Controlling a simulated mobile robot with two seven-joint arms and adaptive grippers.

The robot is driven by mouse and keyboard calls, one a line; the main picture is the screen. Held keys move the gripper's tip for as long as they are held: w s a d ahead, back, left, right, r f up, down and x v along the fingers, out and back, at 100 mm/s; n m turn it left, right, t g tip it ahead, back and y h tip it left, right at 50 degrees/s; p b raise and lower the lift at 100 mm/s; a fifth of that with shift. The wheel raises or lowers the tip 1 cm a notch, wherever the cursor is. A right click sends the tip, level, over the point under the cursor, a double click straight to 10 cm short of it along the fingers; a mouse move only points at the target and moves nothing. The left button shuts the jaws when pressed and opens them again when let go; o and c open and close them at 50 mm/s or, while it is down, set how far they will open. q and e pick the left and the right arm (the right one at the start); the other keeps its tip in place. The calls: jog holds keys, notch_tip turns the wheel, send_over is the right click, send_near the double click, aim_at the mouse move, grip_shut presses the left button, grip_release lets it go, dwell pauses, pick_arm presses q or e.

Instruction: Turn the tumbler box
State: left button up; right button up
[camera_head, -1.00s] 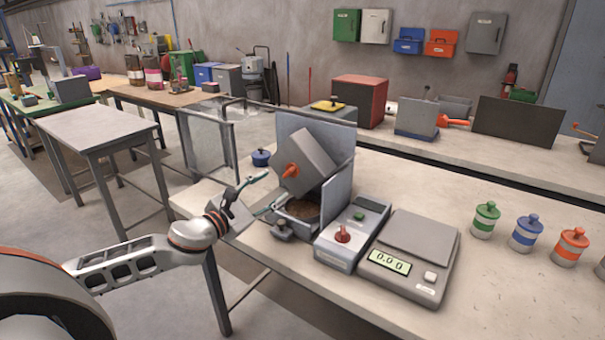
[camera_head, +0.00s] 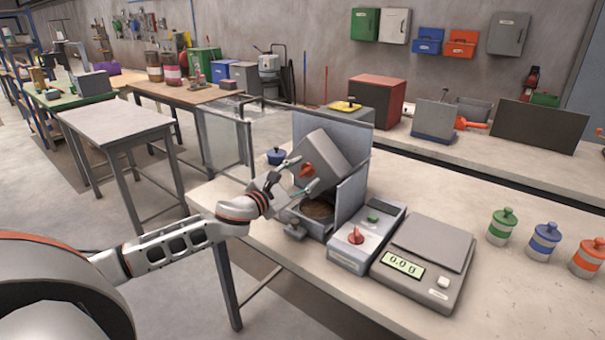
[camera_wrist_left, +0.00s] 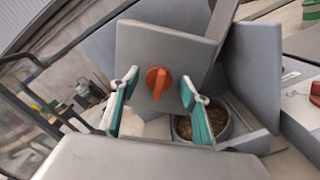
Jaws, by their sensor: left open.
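The tumbler box is a grey box (camera_head: 326,158) held tilted between upright grey plates on the near table. An orange-red knob (camera_head: 306,171) sits on its face toward me. In the left wrist view the knob (camera_wrist_left: 159,82) lies between my spread fingers, a little beyond the tips. My left gripper (camera_head: 298,179) is open and empty, right in front of the knob; I cannot see any contact. A round bowl (camera_head: 318,210) of brown pellets stands below the box; it also shows in the left wrist view (camera_wrist_left: 224,108). My right gripper is not in view.
Green (camera_head: 502,228), blue (camera_head: 543,239) and orange (camera_head: 589,255) lidded jars stand farther right. A blue lidded pot (camera_head: 277,156) is behind my gripper.

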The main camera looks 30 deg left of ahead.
pick_arm(q)
grip_shut()
dwell(0.3)
